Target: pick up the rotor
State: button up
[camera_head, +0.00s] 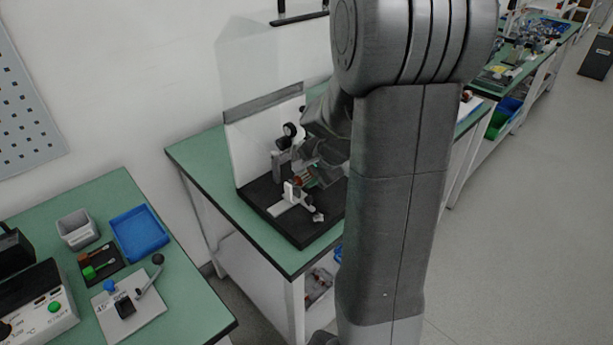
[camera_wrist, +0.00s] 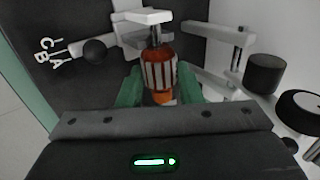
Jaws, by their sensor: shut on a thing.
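The rotor (camera_wrist: 160,72), an orange-red cylinder with pale stripes and a metal shaft, stands in the middle of the wrist view. My gripper (camera_wrist: 160,90) is shut on it, with a green finger on each side. The far end of its shaft meets a white bracket of the test fixture (camera_wrist: 143,17); I cannot tell whether they touch. In the head view the gripper (camera_head: 308,174) is over the black base of the fixture (camera_head: 262,196), and the rotor there is small and mostly hidden by my arm.
A clear guard panel (camera_head: 252,62) stands behind the fixture. White arms and black knobs (camera_wrist: 94,51) surround the gripper closely. The left green bench holds a blue tray (camera_head: 138,232), a grey bin (camera_head: 77,229) and a plate with a lever (camera_head: 128,305). Floor (camera_head: 520,200) is clear at right.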

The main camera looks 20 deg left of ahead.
aim_at(307, 174)
jog(key=shift+r, duration=0.45)
notch_tip(307, 174, up, 2)
jog(key=shift+r, duration=0.2)
jog(key=s+d+b, duration=0.1)
jog(key=s+d, duration=0.2)
jog(key=d, duration=0.5)
jog(key=s+d+b, duration=0.1)
jog(key=s+d, duration=0.3)
jog(key=d, duration=0.4)
jog(key=shift+d, duration=0.35)
notch_tip(307, 174, up, 5)
jog(key=p, duration=0.4)
